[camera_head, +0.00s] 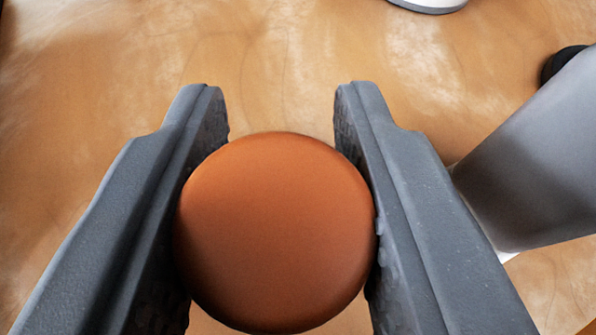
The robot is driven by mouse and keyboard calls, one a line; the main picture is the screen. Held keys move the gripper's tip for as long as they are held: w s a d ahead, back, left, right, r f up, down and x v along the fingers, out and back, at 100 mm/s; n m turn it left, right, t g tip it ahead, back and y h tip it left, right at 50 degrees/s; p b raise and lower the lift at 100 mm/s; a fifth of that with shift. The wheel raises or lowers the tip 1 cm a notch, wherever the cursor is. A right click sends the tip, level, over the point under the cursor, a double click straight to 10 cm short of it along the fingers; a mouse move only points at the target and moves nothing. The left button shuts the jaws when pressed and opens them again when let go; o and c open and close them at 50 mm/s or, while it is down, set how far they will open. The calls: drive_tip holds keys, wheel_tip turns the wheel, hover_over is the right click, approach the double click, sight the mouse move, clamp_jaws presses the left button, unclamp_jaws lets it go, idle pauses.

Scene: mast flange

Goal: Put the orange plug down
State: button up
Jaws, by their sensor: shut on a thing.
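The orange plug (274,235) shows as a round, smooth orange face in the lower middle of the view. My gripper (280,105) has its two dark grey fingers on either side of the plug and is shut on it. The fingertips reach past the plug. The plug's far side and underside are hidden, and I cannot tell how high it is above the surface below.
A tan, scuffed surface (285,60) fills the background and is clear ahead of the fingertips. A grey cylindrical part (535,155) with a dark end stands close at the right. A white rounded object (430,5) is cut off at the top edge.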

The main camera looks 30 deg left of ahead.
drive_tip(key=shift+f, duration=0.35)
drive_tip(key=shift+r, duration=0.1)
drive_tip(key=o, duration=0.9)
drive_tip(key=shift+o, duration=0.2)
drive_tip(key=shift+s+d+r, duration=0.1)
drive_tip(key=shift+s, duration=0.1)
drive_tip(key=p+v, duration=0.2)
drive_tip(key=v, duration=0.9)
drive_tip(key=shift+s+d, duration=0.2)
